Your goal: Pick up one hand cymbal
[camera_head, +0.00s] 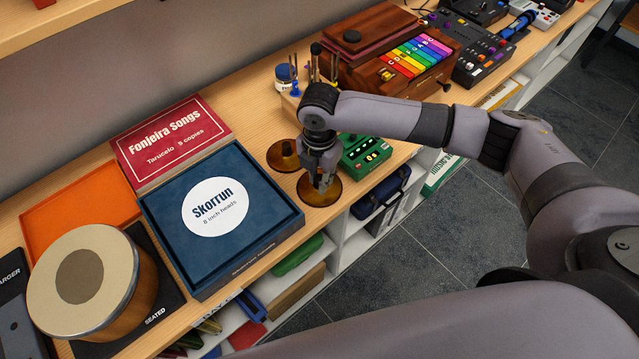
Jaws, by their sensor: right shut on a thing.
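Two round amber-brown hand cymbals lie on the wooden shelf top between the blue box and the green device. The farther hand cymbal (281,157) is partly covered by my gripper and wrist. The nearer hand cymbal (332,196) lies close to the front edge, under my fingers. My right gripper (322,185) points down over the nearer cymbal and is shut on its middle. The exact grip is partly hidden by the fingers. The nearer cymbal appears to be at the shelf surface; I cannot tell whether it is lifted. My left gripper is not in view.
A blue "Skorrun" box (262,240) stands to the left, with a red box (170,140) behind it and a drum (85,280) farther left. A green device (364,152) sits close on the right. A wooden instrument with coloured keys (385,50) stands behind.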

